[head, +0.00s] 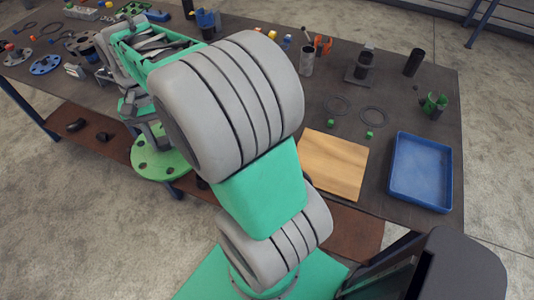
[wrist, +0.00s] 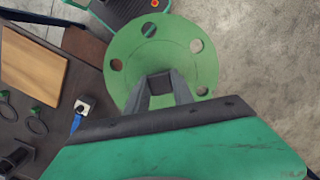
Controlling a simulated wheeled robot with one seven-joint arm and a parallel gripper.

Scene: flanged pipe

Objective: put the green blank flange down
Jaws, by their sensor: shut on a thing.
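The green blank flange (head: 165,165) is a flat round disc with several bolt holes. It shows in the head view left of my arm, in front of the table's near edge. In the wrist view the flange (wrist: 135,75) fills the upper middle, seen face on. My gripper (wrist: 163,82) is shut on the flange, its two fingers at the lower part of the disc. In the head view my arm partly hides the gripper and the disc's upper edge. The flange appears held clear of the tabletop, with floor around it in the wrist view.
The dark table (head: 400,105) bears a wooden board (head: 333,165), a blue tray (head: 421,172) and black rings (head: 373,114). More flanges and small parts crowd its left end, including a blue flange (head: 45,64). A brown lower shelf (head: 100,145) runs beneath.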

